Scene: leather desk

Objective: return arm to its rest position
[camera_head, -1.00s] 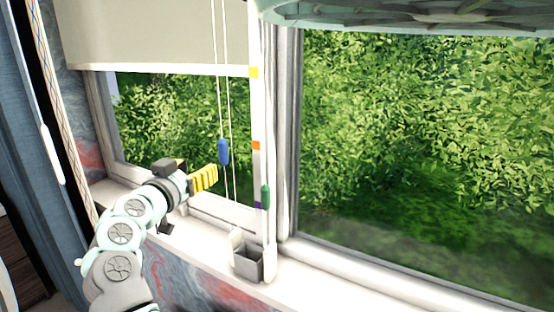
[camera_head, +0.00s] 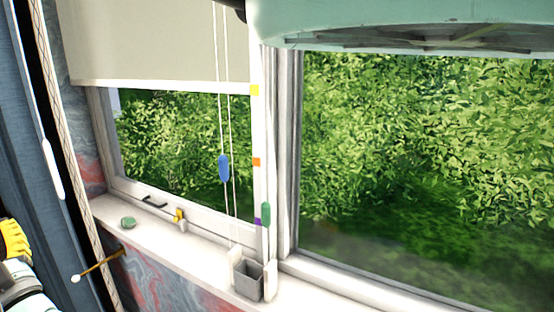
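My gripper (camera_head: 15,240) shows at the far left edge of the view, with its yellow ribbed fingers pointing up. Only part of it and of my pale arm is in frame, low at the left. I cannot tell whether the fingers are open or shut. No held object shows between them. The gripper is beside the blue curtain (camera_head: 50,215), well away from the window. The blue cord pull (camera_head: 223,168) hangs free in front of the left pane, and the green pull (camera_head: 266,215) hangs by the window post.
The cream blind (camera_head: 160,40) covers the upper left pane. A grey open box (camera_head: 248,278) is on the white sill (camera_head: 200,256), with a small green object (camera_head: 128,222) farther left.

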